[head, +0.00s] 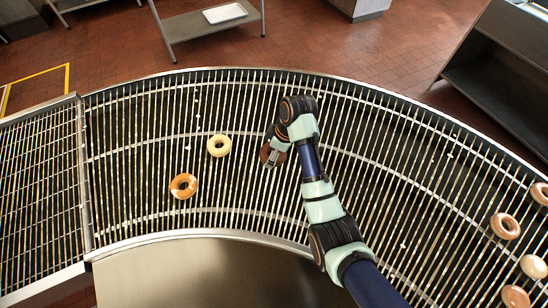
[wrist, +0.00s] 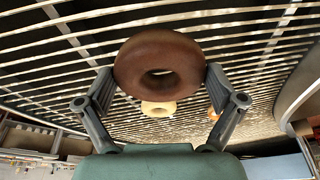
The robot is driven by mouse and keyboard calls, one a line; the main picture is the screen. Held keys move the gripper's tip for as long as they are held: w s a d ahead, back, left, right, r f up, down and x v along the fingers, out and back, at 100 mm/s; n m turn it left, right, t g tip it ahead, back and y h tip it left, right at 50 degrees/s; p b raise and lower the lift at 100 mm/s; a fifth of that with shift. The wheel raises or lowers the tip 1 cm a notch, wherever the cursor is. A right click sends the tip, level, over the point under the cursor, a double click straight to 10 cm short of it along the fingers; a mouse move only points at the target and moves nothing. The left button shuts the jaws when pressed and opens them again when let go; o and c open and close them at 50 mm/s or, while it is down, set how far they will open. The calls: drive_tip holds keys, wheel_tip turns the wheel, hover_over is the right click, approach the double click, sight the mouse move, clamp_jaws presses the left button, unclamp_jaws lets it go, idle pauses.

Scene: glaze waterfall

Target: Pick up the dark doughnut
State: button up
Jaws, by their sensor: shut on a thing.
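My gripper (head: 272,160) is over the middle of the curved wire conveyor in the head view. It is shut on the dark doughnut (head: 265,153), which is mostly hidden there by the arm and gripper. In the wrist view the dark brown doughnut (wrist: 160,66) sits between the two fingers of the gripper (wrist: 160,82), its hole facing the camera. The fingers press on its left and right sides. I cannot tell exactly how high it is above the conveyor.
On the conveyor (head: 238,190) lie a pale doughnut (head: 219,146) and an orange-brown glazed doughnut (head: 183,186), left of my gripper. Several more doughnuts (head: 505,226) lie at the far right. A flat wire rack (head: 40,190) adjoins the left end. The conveyor between my arm and the right-hand doughnuts is clear.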

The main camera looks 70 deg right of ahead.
wheel_tip(320, 180, up, 14)
drive_tip(key=p, duration=0.7)
drive_tip(key=shift+p, duration=0.35)
